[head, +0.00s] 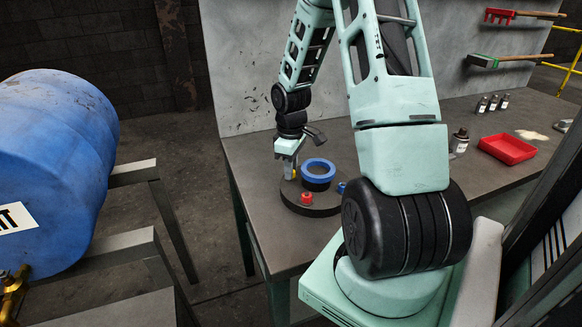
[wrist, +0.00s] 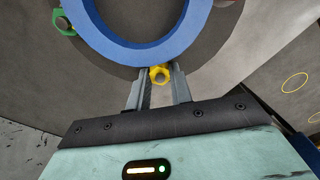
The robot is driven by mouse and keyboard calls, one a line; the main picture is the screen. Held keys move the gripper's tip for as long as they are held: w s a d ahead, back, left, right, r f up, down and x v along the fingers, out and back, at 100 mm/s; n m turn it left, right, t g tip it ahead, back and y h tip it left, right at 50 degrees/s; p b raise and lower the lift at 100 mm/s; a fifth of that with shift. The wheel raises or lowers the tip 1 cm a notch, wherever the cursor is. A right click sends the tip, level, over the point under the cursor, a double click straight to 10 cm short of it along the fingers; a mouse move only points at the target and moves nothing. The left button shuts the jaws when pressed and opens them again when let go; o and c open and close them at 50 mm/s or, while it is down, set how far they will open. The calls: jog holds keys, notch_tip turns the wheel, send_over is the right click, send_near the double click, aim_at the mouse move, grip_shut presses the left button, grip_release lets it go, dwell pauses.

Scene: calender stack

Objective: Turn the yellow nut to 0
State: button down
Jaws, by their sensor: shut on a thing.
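The yellow nut (wrist: 160,74) sits between the fingertips of my gripper (wrist: 158,82) in the wrist view, close to the rim of a blue ring (wrist: 125,45). The fingers are shut on it from both sides. In the head view my gripper (head: 289,172) points down at the left side of a dark round base (head: 312,207), and the nut shows only as a small yellow spot beside it. The blue ring (head: 318,166) stands on the base. Any number marks by the nut are too small or hidden to read.
A red knob (head: 306,198) and a partly hidden blue one (head: 341,187) are on the base. A green part (wrist: 62,22) is left of the ring in the wrist view. A red tray (head: 507,149) and bottles (head: 460,142) stand further right on the table. A blue barrel (head: 55,160) is left.

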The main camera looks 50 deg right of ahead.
jog(key=m+p, duration=0.1)
jog(key=m, duration=0.3)
jog(key=shift+m, duration=2.6)
jog(key=shift+p, duration=0.3)
jog(key=c, duration=1.2)
grip_release()
jog(key=shift+c, duration=0.2)
notch_tip(320, 180, up, 18)
jog(key=shift+f+b, duration=0.25)
jog(key=shift+b, duration=0.2)
